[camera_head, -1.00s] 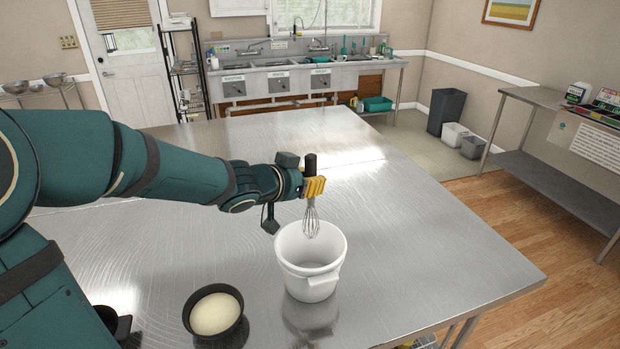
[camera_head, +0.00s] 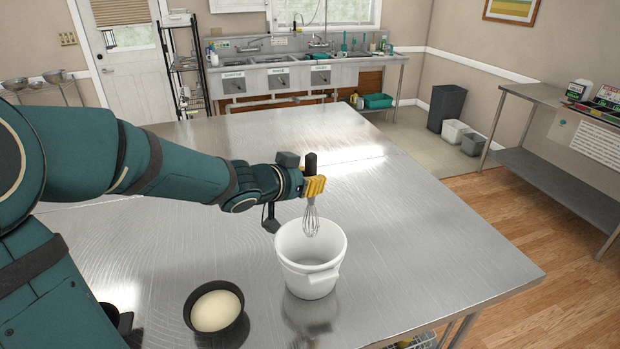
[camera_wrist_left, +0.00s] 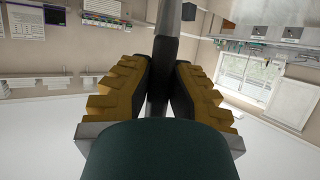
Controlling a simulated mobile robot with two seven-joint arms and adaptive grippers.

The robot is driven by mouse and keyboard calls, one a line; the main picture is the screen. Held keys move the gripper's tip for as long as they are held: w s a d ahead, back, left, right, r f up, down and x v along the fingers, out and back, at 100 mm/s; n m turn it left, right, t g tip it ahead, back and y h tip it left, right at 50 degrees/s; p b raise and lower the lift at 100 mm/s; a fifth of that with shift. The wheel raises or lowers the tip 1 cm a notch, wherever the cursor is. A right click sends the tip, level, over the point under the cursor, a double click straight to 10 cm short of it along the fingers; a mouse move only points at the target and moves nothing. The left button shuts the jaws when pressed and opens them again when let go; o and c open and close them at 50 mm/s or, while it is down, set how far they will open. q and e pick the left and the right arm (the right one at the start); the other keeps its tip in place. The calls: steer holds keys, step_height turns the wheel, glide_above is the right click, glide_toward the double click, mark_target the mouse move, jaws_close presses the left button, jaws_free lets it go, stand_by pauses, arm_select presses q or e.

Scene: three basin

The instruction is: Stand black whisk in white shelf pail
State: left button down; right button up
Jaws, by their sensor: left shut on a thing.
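The black whisk is held upright, its black handle (camera_head: 311,163) up and its wire head (camera_head: 311,219) down. My left gripper (camera_head: 314,186), with yellow fingers, is shut on the handle. In the left wrist view the dark handle (camera_wrist_left: 161,75) stands between the two yellow fingers (camera_wrist_left: 158,90). The white pail (camera_head: 309,279) stands upright on the steel table, its open mouth up. The wire head hangs at the pail's mouth, its lower tip overlapping the opening in the head view; how deep it sits is hard to tell. My right gripper is not in view.
A black bowl (camera_head: 215,308) with pale contents stands on the steel table (camera_head: 430,235), left of the pail. The table is clear to the right and behind. Sinks (camera_head: 290,75) line the back wall; a side table (camera_head: 560,175) stands at right.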

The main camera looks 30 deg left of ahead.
mark_target(310, 237)
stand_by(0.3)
arm_select(q)
steer(key=shift+f+b, duration=1.3)
steer(key=shift+f, duration=0.3)
steer(key=shift+f+b, duration=3.05)
steer(key=shift+f, duration=0.7)
steer(key=shift+f+b, duration=1.95)
steer(key=shift+f, duration=0.45)
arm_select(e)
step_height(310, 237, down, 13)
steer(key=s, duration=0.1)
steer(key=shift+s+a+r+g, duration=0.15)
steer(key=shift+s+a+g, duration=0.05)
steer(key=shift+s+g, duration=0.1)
arm_select(q)
steer(key=c, duration=1)
jaws_free()
